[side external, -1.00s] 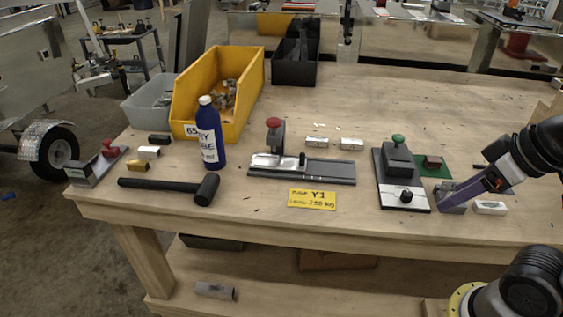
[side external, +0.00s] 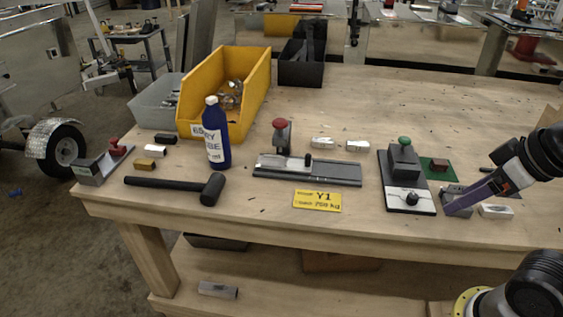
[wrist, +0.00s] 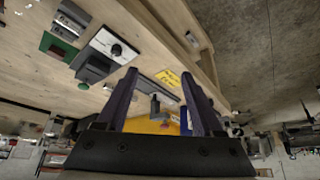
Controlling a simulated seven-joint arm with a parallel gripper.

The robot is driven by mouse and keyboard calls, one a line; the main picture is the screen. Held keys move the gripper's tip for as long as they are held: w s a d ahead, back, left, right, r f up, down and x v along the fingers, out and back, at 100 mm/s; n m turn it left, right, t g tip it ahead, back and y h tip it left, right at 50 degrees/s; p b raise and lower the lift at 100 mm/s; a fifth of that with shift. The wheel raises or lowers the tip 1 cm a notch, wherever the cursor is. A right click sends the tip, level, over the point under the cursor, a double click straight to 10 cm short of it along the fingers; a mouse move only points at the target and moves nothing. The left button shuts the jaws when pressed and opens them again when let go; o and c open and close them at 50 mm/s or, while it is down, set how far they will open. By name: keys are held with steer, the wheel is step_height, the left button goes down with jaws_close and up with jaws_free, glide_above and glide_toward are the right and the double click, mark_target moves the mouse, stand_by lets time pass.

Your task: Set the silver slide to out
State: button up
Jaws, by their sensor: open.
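The silver slide (side external: 285,161) is a flat metal plate with a small black knob, on a dark grey rail base (side external: 335,174) at mid-table. The knob stands near the middle of the rail. A post with a red knob (side external: 280,123) rises behind the plate. In the wrist view, part of the base (wrist: 168,79) shows beyond the fingers, partly hidden. My gripper (side external: 450,208) has purple fingers and is at the right, well apart from the slide. In the wrist view, its fingers (wrist: 160,72) are spread with nothing held between them.
A green-knobbed fixture (side external: 404,160) with a white plate stands between my gripper and the slide. A yellow label (side external: 317,200) lies in front of the slide. A blue bottle (side external: 216,138), black mallet (side external: 205,188) and yellow bin (side external: 255,100) are left. The table behind is largely clear.

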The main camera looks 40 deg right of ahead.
steer(key=shift+c, duration=0.9)
steer(key=shift+s+f, duration=0.15)
steer(key=shift+s, duration=0.1)
steer(key=shift+c, duration=0.4)
steer(key=w+r+n, duration=0.1)
steer(key=w+r, duration=0.7)
steer(key=r, duration=0.4)
steer(key=w+r+g, duration=0.2)
steer(key=w+r, duration=0.2)
steer(key=w, duration=0.8)
steer(key=n+g, duration=0.1)
steer(key=g, duration=0.3)
glide_above(308, 154)
step_height(308, 154, down, 17)
step_height(308, 154, down, 14)
steer(key=shift+s+f, duration=0.1)
steer(key=shift+f, duration=0.05)
